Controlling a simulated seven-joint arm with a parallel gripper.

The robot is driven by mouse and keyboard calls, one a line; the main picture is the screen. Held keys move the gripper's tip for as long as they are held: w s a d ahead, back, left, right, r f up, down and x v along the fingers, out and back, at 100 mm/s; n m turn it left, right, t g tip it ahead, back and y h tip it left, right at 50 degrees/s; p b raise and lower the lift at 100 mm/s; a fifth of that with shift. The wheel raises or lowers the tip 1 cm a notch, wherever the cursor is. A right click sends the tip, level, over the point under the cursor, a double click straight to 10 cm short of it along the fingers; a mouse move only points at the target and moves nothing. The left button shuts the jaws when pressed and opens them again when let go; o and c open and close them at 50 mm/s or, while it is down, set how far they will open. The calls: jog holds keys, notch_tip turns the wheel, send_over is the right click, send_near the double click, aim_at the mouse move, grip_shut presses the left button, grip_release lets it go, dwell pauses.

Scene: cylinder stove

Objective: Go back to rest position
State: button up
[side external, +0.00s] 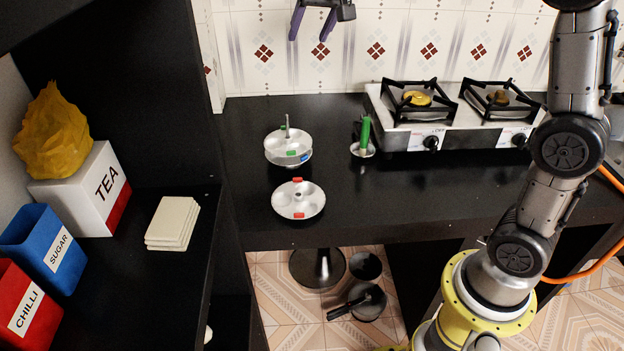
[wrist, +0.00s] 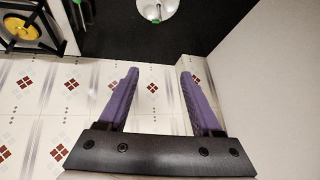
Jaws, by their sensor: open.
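My gripper (side external: 311,30) is at the top of the side external view, in front of the tiled wall and high above the counter. Its two purple fingers are apart with nothing between them. The wrist view also shows the open gripper (wrist: 159,76), with the tiles and the dark counter beyond it. On the counter stands a stack of round metal plates with a thin upright rod (side external: 288,148), bearing green and blue tabs. A single round metal plate with red tabs (side external: 298,200) lies in front of it, apart from the stack. A metal plate shows partly at the top of the wrist view (wrist: 157,10).
A two-burner stove (side external: 455,135) stands at the right, with a green-handled metal item (side external: 364,138) beside it. The left shelf holds TEA (side external: 88,190), SUGAR (side external: 46,247) and CHILLI (side external: 28,305) boxes and white tiles (side external: 173,223). Pans lie on the floor below.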

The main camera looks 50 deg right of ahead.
jog(key=s+a+r+n, duration=0.1)
jog(key=s+a+r, duration=0.15)
jog(key=s, duration=0.95)
jog(key=s+a+f+n+y, duration=0.1)
jog(key=s+f+n, duration=0.2)
jog(key=s+f, duration=0.4)
jog(key=s+a+f+n+y, duration=0.1)
jog(key=s+a+f+n, duration=0.1)
jog(key=s+f, duration=0.5)
jog(key=s+n, duration=0.1)
jog(key=s, duration=0.5)
jog(key=shift+s+a+g, duration=0.25)
jog(key=shift+s+g, duration=0.05)
jog(key=shift+g, duration=0.1)
